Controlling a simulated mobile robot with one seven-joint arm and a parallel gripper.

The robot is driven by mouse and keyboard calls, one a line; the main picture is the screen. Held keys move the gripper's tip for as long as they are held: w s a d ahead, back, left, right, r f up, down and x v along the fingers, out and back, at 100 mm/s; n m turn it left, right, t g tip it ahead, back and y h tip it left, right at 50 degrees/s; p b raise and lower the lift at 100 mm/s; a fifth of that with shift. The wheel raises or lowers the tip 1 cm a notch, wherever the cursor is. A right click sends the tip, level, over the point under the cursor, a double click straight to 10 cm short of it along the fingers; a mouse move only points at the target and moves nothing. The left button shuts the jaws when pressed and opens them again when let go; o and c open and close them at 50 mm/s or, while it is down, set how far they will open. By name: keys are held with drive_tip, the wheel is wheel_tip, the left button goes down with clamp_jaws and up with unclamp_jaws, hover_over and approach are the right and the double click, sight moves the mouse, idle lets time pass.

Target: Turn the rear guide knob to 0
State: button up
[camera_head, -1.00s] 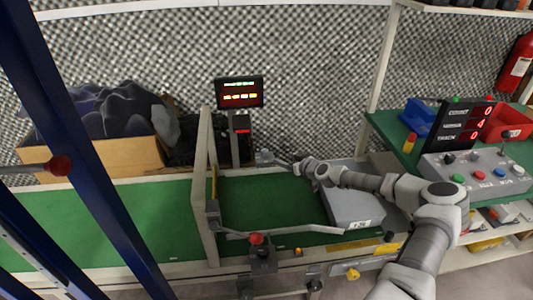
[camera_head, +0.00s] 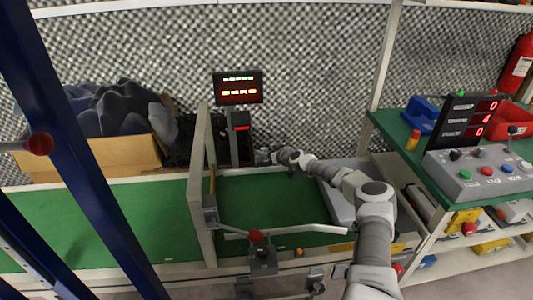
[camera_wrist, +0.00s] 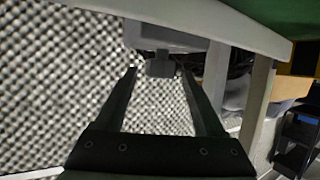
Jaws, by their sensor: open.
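In the wrist view a grey block holds a small dark grey knob (camera_wrist: 160,68), which appears to be the rear guide knob. My gripper (camera_wrist: 159,76) is open, with its two dark fingers pointing at the knob, one on each side in the picture. I cannot tell whether the tips reach past it or touch it. In the head view my gripper (camera_head: 264,156) is at the rear edge of the green conveyor belt (camera_head: 265,200), beside the display post, and covers the knob. The knob's setting is not readable.
A display (camera_head: 238,87) stands behind the belt. The front guide has a red knob (camera_head: 256,237). At right is a button panel (camera_head: 480,172) with a red-digit readout. A cardboard box (camera_head: 125,155) stands at left.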

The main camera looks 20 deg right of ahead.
drive_tip(key=shift+w+f, duration=0.1)
drive_tip(key=shift+w, duration=0.1)
clamp_jaws()
drive_tip(key=shift+a, duration=0.1)
